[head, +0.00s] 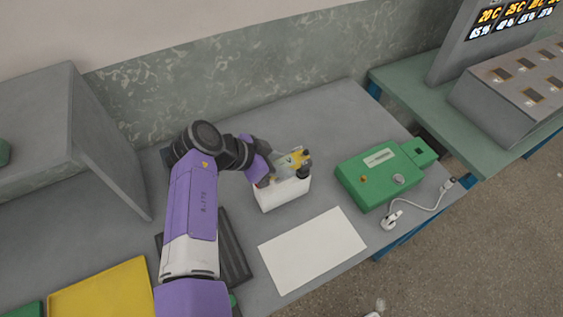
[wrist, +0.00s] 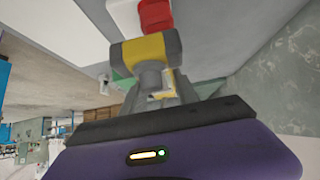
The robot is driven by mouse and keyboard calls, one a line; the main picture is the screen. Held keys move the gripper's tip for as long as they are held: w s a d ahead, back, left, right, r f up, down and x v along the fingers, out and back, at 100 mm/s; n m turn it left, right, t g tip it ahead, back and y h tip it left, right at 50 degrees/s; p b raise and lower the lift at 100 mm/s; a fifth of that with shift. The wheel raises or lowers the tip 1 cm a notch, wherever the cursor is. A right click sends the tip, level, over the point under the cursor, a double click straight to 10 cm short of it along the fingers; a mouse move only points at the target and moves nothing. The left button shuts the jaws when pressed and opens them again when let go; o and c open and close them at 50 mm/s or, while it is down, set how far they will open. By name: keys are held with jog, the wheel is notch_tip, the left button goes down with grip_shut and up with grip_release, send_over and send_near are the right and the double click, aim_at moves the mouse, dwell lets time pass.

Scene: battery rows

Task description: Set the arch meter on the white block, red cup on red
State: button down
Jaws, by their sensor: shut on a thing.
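The arch meter (head: 299,156) shows as a small yellow and dark piece at my gripper in the head view. In the wrist view the meter (wrist: 145,50) has a yellow middle and grey ends. My gripper (head: 284,167) is shut on it. The white block (head: 284,195) stands upright on the bench, just below the meter in the head view. I cannot tell whether the meter touches it. In the wrist view a red part (wrist: 157,14) shows beside a white surface, past the meter. I cannot tell whether it belongs to the block or the meter. The meter's cups are not clearly visible.
A green box (head: 372,179) stands right of the block, with a white cable and plug (head: 391,221). A white sheet (head: 312,250) lies in front. A yellow tray (head: 100,293) and grey cabinet (head: 70,135) are at left. The bench behind the block is clear.

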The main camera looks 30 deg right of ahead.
jog(key=shift+f, duration=0.45)
jog(key=c, duration=0.8)
grip_release()
jog(key=shift+c, duration=0.2)
jog(key=shift+b+v, duration=1.1)
jog(key=shift+v, duration=2.85)
jog(key=shift+s, duration=0.1)
